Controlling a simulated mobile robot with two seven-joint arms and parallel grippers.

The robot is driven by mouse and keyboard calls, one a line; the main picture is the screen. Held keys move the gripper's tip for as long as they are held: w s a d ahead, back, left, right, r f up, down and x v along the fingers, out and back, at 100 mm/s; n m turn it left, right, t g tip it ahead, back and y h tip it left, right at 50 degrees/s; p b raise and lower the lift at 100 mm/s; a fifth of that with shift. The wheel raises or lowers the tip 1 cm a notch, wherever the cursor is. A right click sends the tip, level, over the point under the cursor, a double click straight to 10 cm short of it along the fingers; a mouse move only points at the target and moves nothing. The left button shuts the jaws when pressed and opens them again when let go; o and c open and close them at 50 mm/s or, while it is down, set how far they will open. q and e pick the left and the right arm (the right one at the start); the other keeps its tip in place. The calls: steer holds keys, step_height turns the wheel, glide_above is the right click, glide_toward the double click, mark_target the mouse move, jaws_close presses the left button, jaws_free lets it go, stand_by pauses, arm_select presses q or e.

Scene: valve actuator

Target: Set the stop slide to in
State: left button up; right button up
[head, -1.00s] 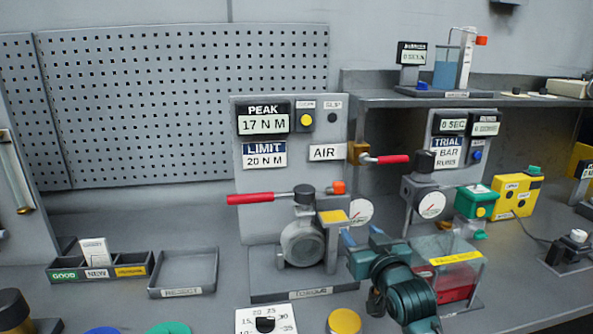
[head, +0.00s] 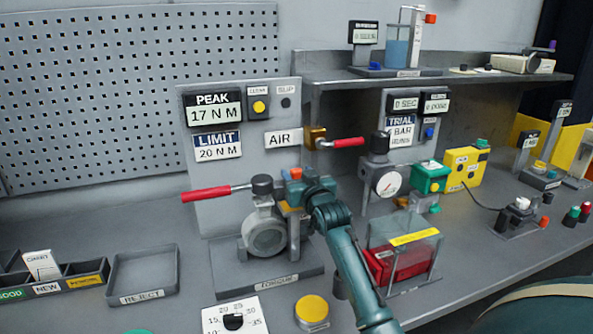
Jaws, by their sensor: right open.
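The torque stand (head: 265,283) carries a round grey valve body (head: 265,238) with a red-handled lever (head: 207,194) pointing left. Beside the lever's hub is a small orange-red knob (head: 296,173). A yellow-topped block below the knob is mostly covered by my right gripper. I cannot make out which part is the stop slide, or its position. My right gripper (head: 290,188) is open at the knob and block, its arm coming up from below. I cannot tell whether it touches them. My left gripper is not in view.
The panel behind reads PEAK 17 N M (head: 214,111). A red air-valve handle (head: 348,142) sticks out right of it. A pressure gauge (head: 388,183) and a clear box with red contents (head: 403,259) stand right of my arm. An empty reject tray (head: 143,276) is at left.

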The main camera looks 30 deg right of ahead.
steer(key=shift+x, duration=0.85)
steer(key=shift+c, duration=0.6)
jaws_close()
